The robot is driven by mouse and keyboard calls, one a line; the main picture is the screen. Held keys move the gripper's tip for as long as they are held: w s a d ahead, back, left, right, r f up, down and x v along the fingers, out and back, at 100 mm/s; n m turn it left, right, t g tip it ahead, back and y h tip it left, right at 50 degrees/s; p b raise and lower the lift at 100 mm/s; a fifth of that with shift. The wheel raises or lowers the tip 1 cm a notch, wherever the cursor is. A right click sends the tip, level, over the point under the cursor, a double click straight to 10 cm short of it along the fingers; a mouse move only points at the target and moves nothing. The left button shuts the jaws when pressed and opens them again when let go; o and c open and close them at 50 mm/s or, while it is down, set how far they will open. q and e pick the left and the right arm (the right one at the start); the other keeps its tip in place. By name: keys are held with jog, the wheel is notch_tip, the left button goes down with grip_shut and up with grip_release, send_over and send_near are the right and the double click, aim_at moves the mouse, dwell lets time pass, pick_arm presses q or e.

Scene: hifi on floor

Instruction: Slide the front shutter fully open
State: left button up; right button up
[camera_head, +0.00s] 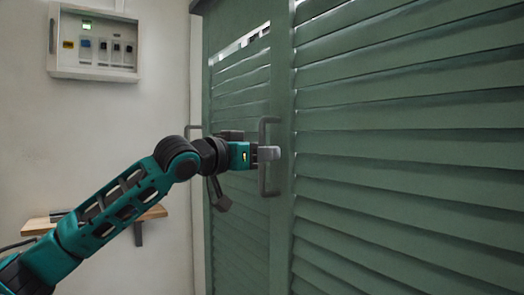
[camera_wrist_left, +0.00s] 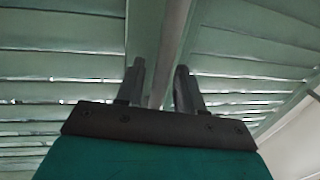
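The front shutter (camera_head: 400,150) is a large green slatted panel filling the right of the head view. A grey bar handle (camera_head: 263,183) stands out from its left upright. A second green slatted panel (camera_head: 240,90) shows to the left, set farther back. My left gripper (camera_head: 270,153) is level with the middle of the handle and overlaps it in the head view. In the left wrist view its two fingers (camera_wrist_left: 159,90) are apart, with a pale upright strip seen between them. I cannot tell whether the fingers touch the handle. My right gripper is out of view.
Another handle (camera_head: 192,130) shows at the left edge of the rear panel. A white box with switches (camera_head: 94,74) hangs on the pale wall. A small wooden shelf (camera_head: 152,213) is below it, partly behind my left arm. A bright gap shows above the rear panel.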

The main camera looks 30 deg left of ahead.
pick_arm(q)
jog(key=shift+w, duration=0.1)
jog(key=shift+c, duration=0.3)
grip_shut()
